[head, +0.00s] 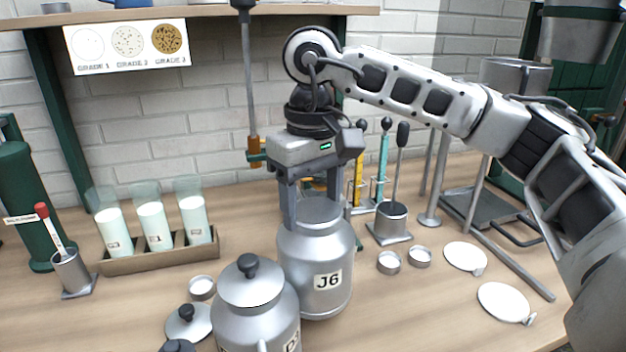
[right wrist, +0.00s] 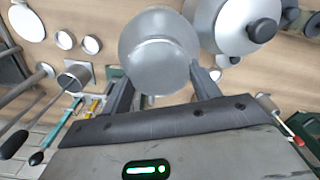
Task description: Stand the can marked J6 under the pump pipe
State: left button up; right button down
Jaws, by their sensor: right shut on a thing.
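The metal can marked J6 (head: 316,262) is upright at the middle of the bench. My right gripper (head: 318,208) points down over it, its fingers shut on both sides of the can's neck. In the right wrist view the can (right wrist: 158,52) sits between the fingers (right wrist: 162,92). I cannot tell whether its base touches the bench. A thin grey upright rod (head: 248,80) with a brass-coloured lower end hangs behind it to the left; I cannot tell whether this is the pump pipe. My left gripper is out of view.
A lidded can (head: 252,288) stands close in front on the left. A wooden rack (head: 160,258) holds milk glasses at left, near a green column (head: 22,200). A dipper pot (head: 390,222), small dishes and white discs (head: 505,302) lie to the right.

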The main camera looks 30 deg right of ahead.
aim_at(316, 258)
jog(key=shift+f, duration=2.15)
jog(key=shift+f, duration=0.15)
jog(key=shift+c, duration=1.9)
grip_release()
